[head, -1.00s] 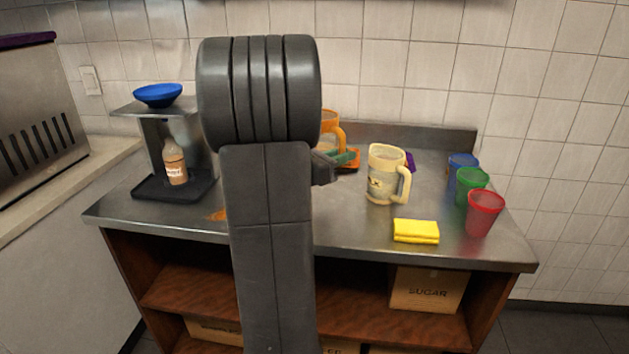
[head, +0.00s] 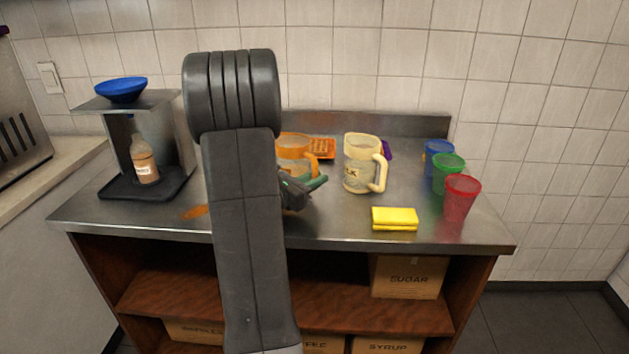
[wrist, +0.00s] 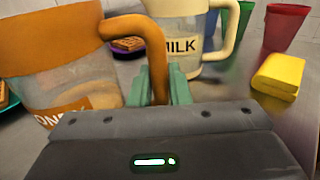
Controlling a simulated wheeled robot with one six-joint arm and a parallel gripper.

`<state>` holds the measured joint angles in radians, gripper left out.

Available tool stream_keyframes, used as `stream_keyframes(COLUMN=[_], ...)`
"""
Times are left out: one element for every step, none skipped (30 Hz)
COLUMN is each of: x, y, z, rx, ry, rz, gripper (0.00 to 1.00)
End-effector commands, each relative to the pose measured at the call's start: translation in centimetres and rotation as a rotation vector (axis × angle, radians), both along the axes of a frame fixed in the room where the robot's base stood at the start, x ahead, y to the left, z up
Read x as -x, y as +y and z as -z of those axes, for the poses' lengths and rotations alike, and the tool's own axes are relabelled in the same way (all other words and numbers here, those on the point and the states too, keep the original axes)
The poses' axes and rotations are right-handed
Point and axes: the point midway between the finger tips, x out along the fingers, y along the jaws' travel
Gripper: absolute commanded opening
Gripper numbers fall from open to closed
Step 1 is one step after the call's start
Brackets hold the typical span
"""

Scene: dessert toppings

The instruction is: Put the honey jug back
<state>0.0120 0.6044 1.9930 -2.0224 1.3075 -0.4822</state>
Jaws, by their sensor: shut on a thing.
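The honey jug (head: 296,143) is orange-topped and clear below. It stands out left of the milk jug in the head view, partly behind my arm and gripper. In the wrist view the honey jug (wrist: 60,60) is close on the left, with part of its label showing. My gripper (head: 303,186) is shut on its handle; in the wrist view the green fingers (wrist: 161,88) flank the orange handle. The jug looks nearly upright. Its base is hidden, so I cannot tell whether it touches the counter. An orange patch (head: 195,211) lies on the counter's front left.
The cream milk jug (head: 360,162) stands close right of my gripper. Blue (head: 437,158), green (head: 447,174) and red (head: 460,198) cups line the right side. A yellow cloth (head: 394,218) lies at the front. A stand (head: 163,140) with a bottle (head: 144,162) is left.

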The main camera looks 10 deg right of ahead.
Motion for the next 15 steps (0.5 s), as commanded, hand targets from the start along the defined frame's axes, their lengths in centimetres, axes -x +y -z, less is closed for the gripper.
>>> stream_keyframes(x=[-0.03, -0.03, -0.03, -0.03, -0.03, -0.03, -0.03, -0.03, -0.03, -0.03, 0.0, 0.0, 0.0, 0.0, 0.0], y=[-0.01, -0.01, -0.01, -0.01, -0.01, -0.01, -0.01, -0.01, -0.01, -0.01, -0.01, -0.01, -0.01, -0.01, -0.01], z=[-0.14, -0.18, -0.21, -0.22, -0.22, -0.21, -0.17, -0.09, 0.05, 0.16, 0.24, 0.19, 0.18, 0.18, 0.18], rx=[0.002, 0.001, 0.001, 0.001, 0.001, 0.001, 0.001, 0.001, 0.001, 0.001, 0.001, 0.0, 0.0, 0.0, 0.0], ry=[-0.007, -0.008, -0.008, -0.008, -0.008, -0.008, -0.008, -0.008, -0.008, -0.008, -0.003, -0.002, -0.002, -0.002, -0.002], rz=[0.0, 0.0, 0.0, 0.0, 0.0, 0.0, 0.0, 0.0, 0.0, 0.0, 0.0, 0.0, 0.0, 0.0, 0.0], gripper=[0.0, 0.0, 0.0, 0.0, 0.0, 0.0, 0.0, 0.0, 0.0, 0.0, 0.2, 0.28, 0.34, 0.38, 0.38])
